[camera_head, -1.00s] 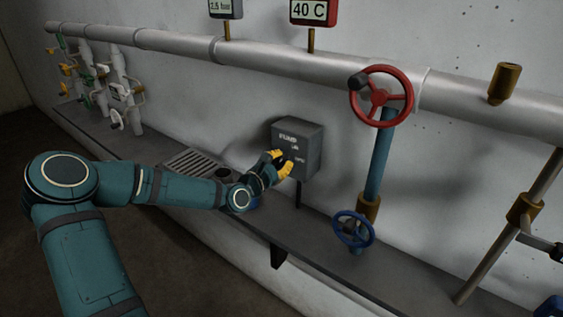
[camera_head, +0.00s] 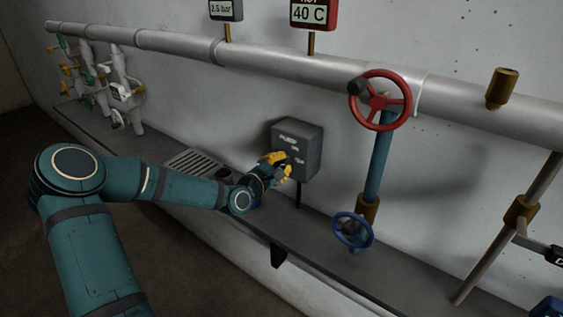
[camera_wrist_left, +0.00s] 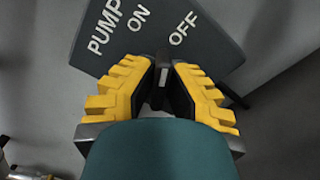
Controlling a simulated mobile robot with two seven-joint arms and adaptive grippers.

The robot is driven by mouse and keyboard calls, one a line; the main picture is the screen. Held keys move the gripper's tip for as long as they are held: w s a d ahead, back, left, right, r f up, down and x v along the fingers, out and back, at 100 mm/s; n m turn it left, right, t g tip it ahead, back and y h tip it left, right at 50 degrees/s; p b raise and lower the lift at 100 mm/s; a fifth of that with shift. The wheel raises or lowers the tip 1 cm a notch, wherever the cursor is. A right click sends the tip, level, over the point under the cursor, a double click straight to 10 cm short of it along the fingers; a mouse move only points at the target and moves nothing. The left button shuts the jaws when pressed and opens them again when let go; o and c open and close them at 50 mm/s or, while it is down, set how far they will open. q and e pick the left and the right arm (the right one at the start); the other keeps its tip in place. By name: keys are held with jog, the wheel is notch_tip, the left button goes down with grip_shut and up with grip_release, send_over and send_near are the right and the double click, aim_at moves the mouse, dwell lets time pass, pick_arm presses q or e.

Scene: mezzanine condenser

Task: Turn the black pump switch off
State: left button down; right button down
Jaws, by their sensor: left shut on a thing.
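The grey pump box (camera_head: 305,147) is on the wall side above the ledge, and its front also fills the top of the left wrist view (camera_wrist_left: 215,50). It bears the white words PUMP, ON and OFF. My left gripper (camera_head: 285,163) is at the front of the box, with yellow fingers on both sides of the black switch (camera_wrist_left: 162,75). In the left wrist view the fingers (camera_wrist_left: 163,85) are shut on the switch, which is mostly hidden between them. The switch's exact angle is hard to tell. My right gripper is not in view.
A red handwheel (camera_head: 380,100) on a blue pipe and a blue handwheel (camera_head: 352,230) are right of the box. A large grey pipe (camera_head: 270,62) runs above. A grate (camera_head: 192,163) lies on the ledge left of the box. Small valves (camera_head: 118,90) stand far left.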

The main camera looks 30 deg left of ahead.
pick_arm(q)
jog(key=m, duration=0.5)
jog(key=shift+m+b, duration=0.3)
jog(key=shift+r, duration=0.1)
dwell(0.3)
jog(key=c, duration=1)
grip_release()
jog(key=shift+w, duration=0.1)
jog(key=s, duration=1.2)
jog(key=shift+a, duration=0.45)
